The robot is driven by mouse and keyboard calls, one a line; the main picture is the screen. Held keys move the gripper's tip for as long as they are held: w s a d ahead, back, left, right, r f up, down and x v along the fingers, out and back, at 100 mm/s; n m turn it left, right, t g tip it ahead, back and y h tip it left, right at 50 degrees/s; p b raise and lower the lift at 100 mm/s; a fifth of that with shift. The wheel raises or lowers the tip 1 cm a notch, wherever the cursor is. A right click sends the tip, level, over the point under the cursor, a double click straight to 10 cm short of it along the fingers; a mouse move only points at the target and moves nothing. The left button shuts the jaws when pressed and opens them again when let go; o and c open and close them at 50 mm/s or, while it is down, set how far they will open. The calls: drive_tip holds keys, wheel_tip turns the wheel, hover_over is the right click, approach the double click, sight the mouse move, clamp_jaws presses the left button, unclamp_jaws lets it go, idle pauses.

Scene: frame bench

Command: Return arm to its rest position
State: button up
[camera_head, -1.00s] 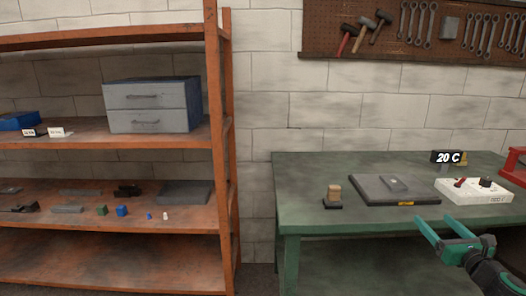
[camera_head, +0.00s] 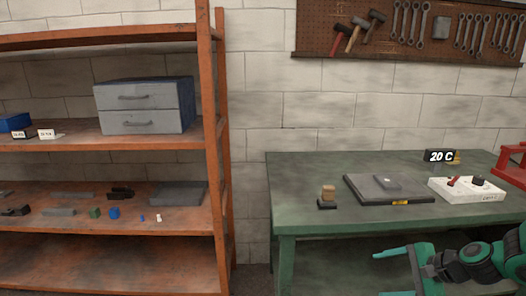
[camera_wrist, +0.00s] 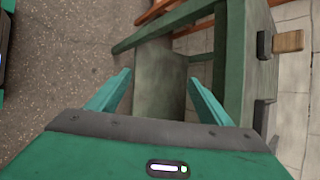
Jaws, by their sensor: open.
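My gripper (camera_head: 398,272) is at the lower right of the head view, in front of the green bench (camera_head: 300,222) and below the level of its top. Its two green fingers point left and stand wide apart. In the wrist view my gripper (camera_wrist: 160,95) also shows open, with nothing between the fingers. Beyond them in that view are the bench's legs and frame (camera_wrist: 232,60) and the floor (camera_wrist: 70,60).
An orange shelf (camera_head: 212,160) stands left, past a narrow gap.

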drive_tip(key=s+d+r+n+g+h, duration=0.2)
drive_tip(key=s+r+n, duration=0.3)
drive_tip(key=s, duration=0.8)
drive_tip(key=s+d+r+n+g+h, duration=0.3)
drive_tip(key=s+r+n+g, duration=0.2)
drive_tip(key=s+r, duration=0.5)
drive_tip(key=s, duration=0.3)
drive_tip(key=shift+s+r+h, duration=0.3)
drive_tip(key=shift+r+h, duration=0.05)
drive_tip(key=shift+h, duration=0.05)
drive_tip(key=shift+d, duration=0.1)
drive_tip(key=shift+w+f, duration=0.25)
drive_tip(key=shift+w, duration=0.4)
